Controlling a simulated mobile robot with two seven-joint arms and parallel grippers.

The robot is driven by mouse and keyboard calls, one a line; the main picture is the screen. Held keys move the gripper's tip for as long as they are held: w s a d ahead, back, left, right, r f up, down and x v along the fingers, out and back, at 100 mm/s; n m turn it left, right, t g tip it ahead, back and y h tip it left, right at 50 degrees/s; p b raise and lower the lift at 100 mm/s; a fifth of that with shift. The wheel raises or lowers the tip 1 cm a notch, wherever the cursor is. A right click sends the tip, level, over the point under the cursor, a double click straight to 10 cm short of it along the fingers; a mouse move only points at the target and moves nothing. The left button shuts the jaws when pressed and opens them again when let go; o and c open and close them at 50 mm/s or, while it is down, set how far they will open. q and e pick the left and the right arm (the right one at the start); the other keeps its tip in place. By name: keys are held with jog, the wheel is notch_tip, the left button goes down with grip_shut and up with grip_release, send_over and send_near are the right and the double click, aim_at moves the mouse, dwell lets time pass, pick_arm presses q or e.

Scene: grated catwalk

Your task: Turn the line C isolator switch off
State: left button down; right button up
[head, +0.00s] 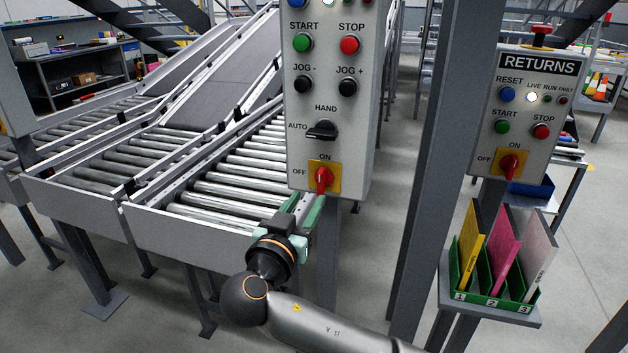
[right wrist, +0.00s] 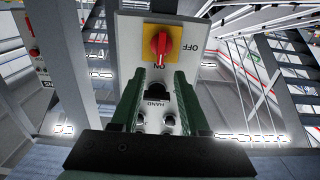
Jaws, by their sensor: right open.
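A red isolator handle (head: 323,180) on a yellow plate sits at the bottom of the nearer grey control panel (head: 361,120). Its handle stands upright, in line with the ON mark above it; OFF is to its left. No line name shows on the visible part of this panel. My right gripper (head: 305,203) is open and empty, just below and in front of the handle, its green fingers pointing up at it. The right wrist view shows the handle (right wrist: 158,48) beyond and between the fingertips (right wrist: 158,76), apart from them. My left gripper is out of view.
The panel also has START and STOP buttons, JOG knobs and a black HAND/AUTO selector (head: 322,130). A RETURNS panel (head: 530,105) with a similar red isolator (head: 509,165) stands right, beyond a grey post (head: 435,150). Roller conveyors (head: 230,185) lie left; a green folder rack (head: 497,290) stands right.

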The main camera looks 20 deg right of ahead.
aim_at(320, 180)
jog(key=p+x, duration=0.1)
jog(key=x, duration=0.7)
jog(key=shift+s, duration=0.1)
jog(key=shift+c, duration=0.2)
grip_shut()
